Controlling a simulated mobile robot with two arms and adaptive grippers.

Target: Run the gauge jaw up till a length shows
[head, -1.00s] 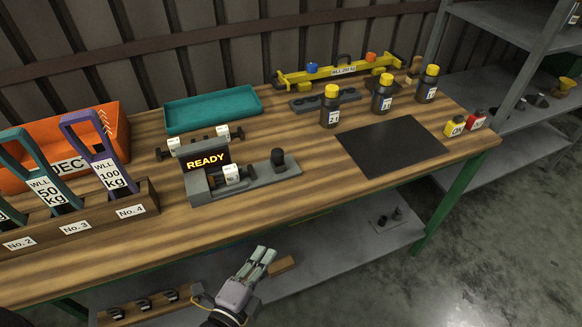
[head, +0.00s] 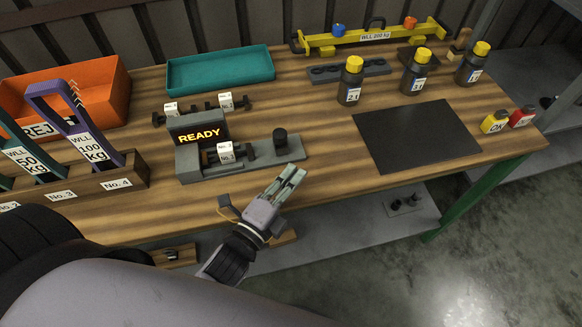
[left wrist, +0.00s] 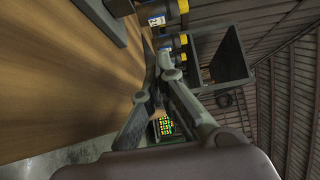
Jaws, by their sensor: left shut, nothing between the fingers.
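The grey gauge (head: 240,155) stands on the wooden bench, with a dark display (head: 199,135) reading READY in yellow. A black knob (head: 280,139) stands on the gauge's right part, apparently its jaw. A small part with white labels (head: 225,153) lies on the gauge in front of the display. My left gripper (head: 293,172) is shut and empty, just in front of the gauge's right end, below and right of the knob. In the left wrist view its fingers (left wrist: 160,62) come together with nothing between them. My right gripper is not in view.
A teal tray (head: 220,70) and an orange bin (head: 62,97) stand behind and left. A black mat (head: 417,135) lies to the right, with several yellow-capped bottles behind it. OK (head: 494,122) and red (head: 522,116) buttons sit near the right edge. Bare wood lies before the gauge.

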